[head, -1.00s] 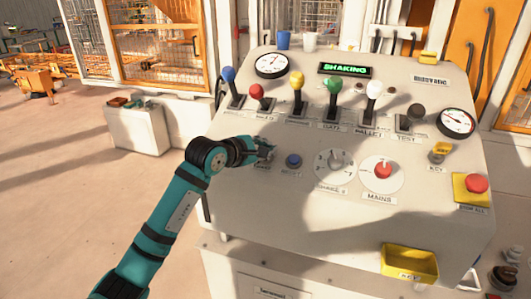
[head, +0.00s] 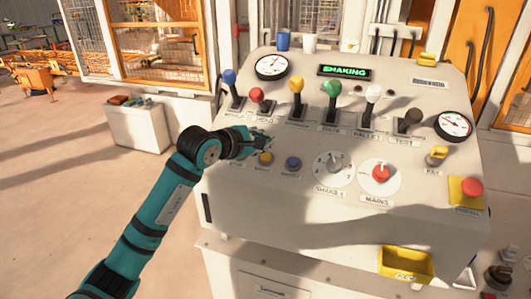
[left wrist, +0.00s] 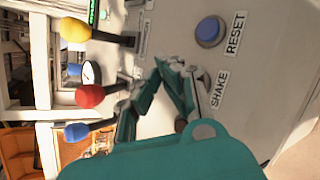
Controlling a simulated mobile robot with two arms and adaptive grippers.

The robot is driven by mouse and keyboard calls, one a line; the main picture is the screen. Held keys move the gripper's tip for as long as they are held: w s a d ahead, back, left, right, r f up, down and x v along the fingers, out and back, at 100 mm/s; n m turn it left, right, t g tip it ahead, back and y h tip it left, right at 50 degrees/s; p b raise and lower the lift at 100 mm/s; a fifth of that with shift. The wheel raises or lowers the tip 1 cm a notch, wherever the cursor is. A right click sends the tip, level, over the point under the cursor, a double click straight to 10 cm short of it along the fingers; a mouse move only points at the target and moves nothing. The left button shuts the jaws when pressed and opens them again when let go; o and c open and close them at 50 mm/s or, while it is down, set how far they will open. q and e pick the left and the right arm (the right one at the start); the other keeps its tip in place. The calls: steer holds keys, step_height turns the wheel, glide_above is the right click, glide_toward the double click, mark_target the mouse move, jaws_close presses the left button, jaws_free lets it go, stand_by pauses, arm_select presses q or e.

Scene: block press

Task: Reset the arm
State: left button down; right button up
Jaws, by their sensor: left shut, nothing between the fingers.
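My left arm comes in from the lower left in the head view. Its gripper (head: 262,143) is shut and empty, over the left part of the control panel (head: 240,190). It is just above the yellow button (head: 265,158) in the picture, below the blue and red levers. The blue button (head: 293,162) is to the right of the yellow one. In the left wrist view the blue button (left wrist: 210,31) is beside a RESET label, and a SHAKE label (left wrist: 219,89) is near my fingers. My right gripper is not in view.
A row of levers with coloured knobs stands behind the gripper, with the red lever (head: 257,95) and yellow lever (head: 297,84) close by. The display (head: 344,71) reads SHAKING. A dial, a red mains knob (head: 381,173) and a red stop button (head: 472,187) are farther right. Open floor is at left.

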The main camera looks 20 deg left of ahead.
arm_select(q)
steer(key=shift+s+r, duration=0.2)
steer(key=shift+r, duration=0.2)
steer(key=shift+d, duration=0.1)
